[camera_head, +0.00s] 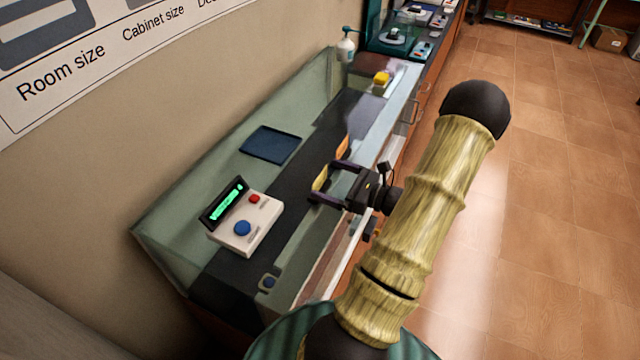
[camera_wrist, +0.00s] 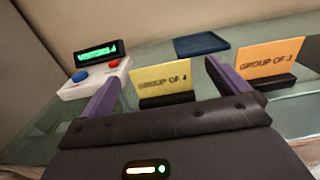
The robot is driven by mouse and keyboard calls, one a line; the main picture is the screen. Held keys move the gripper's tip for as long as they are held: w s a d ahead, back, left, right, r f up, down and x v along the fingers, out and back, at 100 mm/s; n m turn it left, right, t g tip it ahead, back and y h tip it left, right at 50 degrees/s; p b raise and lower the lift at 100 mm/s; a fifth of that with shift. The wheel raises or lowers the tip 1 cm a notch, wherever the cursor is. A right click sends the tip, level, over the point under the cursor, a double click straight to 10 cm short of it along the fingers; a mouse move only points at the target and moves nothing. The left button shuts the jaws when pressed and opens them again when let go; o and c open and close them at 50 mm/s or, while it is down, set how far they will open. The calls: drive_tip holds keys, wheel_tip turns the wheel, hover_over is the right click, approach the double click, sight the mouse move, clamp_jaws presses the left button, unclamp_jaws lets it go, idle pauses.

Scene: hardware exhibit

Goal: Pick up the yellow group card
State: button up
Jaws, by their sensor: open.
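The yellow group card (camera_wrist: 162,78) reads "GROUP OF 4" and stands upright in a dark holder (camera_wrist: 167,99) in the wrist view. In the head view, a small part of the yellow card (camera_head: 320,179) shows at my fingertips. My gripper (camera_head: 324,181) is open, low over the glass counter. In the wrist view, the card appears between the two purple fingers of my gripper (camera_wrist: 164,84), and neither is clearly touching it. How deep it sits between them is hard to tell.
An orange card (camera_wrist: 270,58) reading "GROUP OF 3" stands close to the right finger. A white box (camera_head: 245,224) with buttons and a green display is at left on the counter. A dark blue tray (camera_head: 270,144) lies behind. A pump bottle (camera_head: 345,47) stands farther along.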

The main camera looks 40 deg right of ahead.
sight(321, 179)
idle(0.3)
drive_tip(key=shift+f+p+x, duration=0.2)
drive_tip(key=shift+p+x, duration=0.25)
drive_tip(key=shift+x, duration=0.45)
drive_tip(key=shift+f+p+x, duration=0.2)
drive_tip(key=shift+p+x, duration=0.3)
drive_tip(key=shift+x, duration=0.4)
drive_tip(key=shift+f+p+x, duration=0.2)
drive_tip(key=shift+p+x, duration=0.25)
drive_tip(key=shift+x, duration=0.45)
drive_tip(key=shift+s+a, duration=0.1)
drive_tip(key=c, duration=1.1)
drive_tip(key=shift+o, duration=0.2)
wheel_tip(321, 179, up, 10)
drive_tip(key=b, duration=0.2)
